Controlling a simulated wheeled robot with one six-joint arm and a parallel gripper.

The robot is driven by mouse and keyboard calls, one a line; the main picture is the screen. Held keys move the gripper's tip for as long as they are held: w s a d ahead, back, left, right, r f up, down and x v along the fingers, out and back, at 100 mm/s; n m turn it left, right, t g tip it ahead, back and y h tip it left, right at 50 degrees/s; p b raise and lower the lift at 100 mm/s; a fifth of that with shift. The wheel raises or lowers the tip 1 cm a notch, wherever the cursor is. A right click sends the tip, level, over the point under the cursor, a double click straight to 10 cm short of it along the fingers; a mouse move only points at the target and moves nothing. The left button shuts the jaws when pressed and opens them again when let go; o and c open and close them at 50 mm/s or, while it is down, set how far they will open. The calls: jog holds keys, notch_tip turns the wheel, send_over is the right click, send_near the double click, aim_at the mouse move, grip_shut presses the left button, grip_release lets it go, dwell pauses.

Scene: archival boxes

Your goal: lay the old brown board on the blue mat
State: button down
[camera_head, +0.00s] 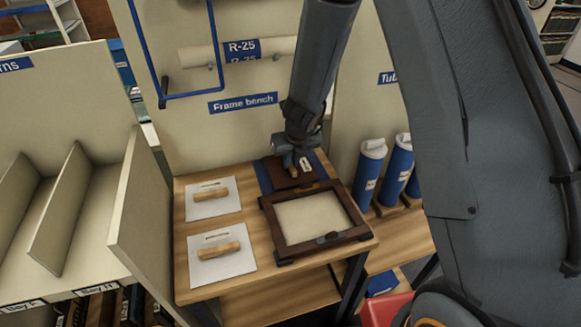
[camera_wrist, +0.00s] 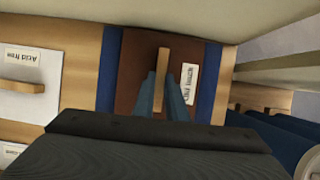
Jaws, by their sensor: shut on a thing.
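The old brown board (camera_head: 281,181) is at the back of the bench, over the blue mat (camera_head: 263,177), with a wooden handle and a white label on top. The wrist view shows the brown board (camera_wrist: 133,62) with blue mat (camera_wrist: 207,80) on both sides of it. My gripper (camera_head: 300,172) points down at the board. In the wrist view my gripper (camera_wrist: 163,92) is shut on the board's wooden handle (camera_wrist: 164,60). I cannot tell whether the board touches the mat. The gripper's dark body hides the board's near part.
A dark wooden frame (camera_head: 268,212) with a cream panel lies just in front of the mat. Two pale boards with handles (camera_head: 213,211) (camera_head: 201,272) lie at the left. Blue tubes (camera_head: 369,172) stand at the right. A back panel (camera_head: 190,130) rises behind.

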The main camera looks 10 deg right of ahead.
jog(key=shift+w+f, duration=0.2)
jog(key=shift+f, duration=0.2)
jog(key=shift+f+b, duration=0.15)
jog(key=shift+b, duration=0.15)
jog(key=c, duration=1.8)
grip_release()
jog(key=shift+o, duration=0.2)
